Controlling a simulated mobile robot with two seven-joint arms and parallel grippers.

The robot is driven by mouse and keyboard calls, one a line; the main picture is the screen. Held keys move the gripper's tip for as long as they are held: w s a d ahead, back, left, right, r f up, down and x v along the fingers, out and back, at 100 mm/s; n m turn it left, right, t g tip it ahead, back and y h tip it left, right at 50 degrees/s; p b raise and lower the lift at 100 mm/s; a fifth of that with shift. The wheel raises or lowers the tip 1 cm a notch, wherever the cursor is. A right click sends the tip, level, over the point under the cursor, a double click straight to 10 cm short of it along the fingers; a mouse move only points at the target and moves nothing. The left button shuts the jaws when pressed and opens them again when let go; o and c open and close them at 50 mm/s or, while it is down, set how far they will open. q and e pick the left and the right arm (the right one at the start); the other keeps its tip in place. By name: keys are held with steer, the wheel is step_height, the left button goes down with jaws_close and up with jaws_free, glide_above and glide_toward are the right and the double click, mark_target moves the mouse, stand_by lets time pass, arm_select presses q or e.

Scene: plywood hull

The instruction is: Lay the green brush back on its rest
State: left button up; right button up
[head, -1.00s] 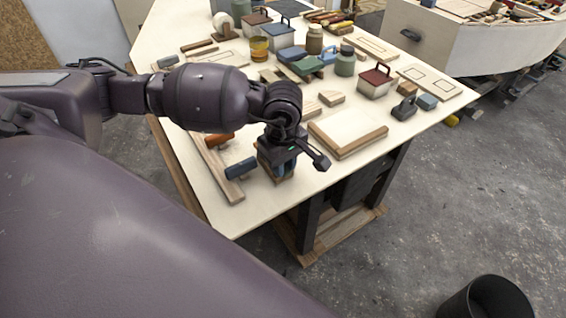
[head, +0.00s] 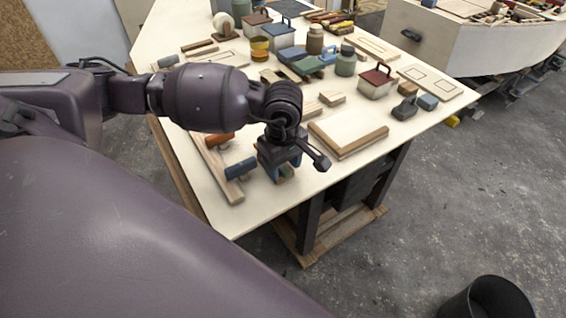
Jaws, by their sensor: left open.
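A wooden rail-like rest (head: 209,158) lies along the table's left front edge. An orange brush (head: 219,139) and a blue brush (head: 241,168) lie across it. A small greenish piece (head: 289,173) shows between and below the fingers, perhaps the green brush. Most of it is hidden by the gripper, so I cannot tell how it lies or whether it touches the rest. My right gripper is not in view.
A framed wooden panel (head: 348,131) lies close to the right of the gripper. A red-lidded box (head: 376,82), a dark iron-shaped tool (head: 404,108) and several jars and boxes stand farther back. The table's front corner (head: 235,222) is clear.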

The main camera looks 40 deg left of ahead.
arm_select(q)
steer(key=shift+r, duration=0.35)
step_height(320, 180, up, 10)
stand_by(0.5)
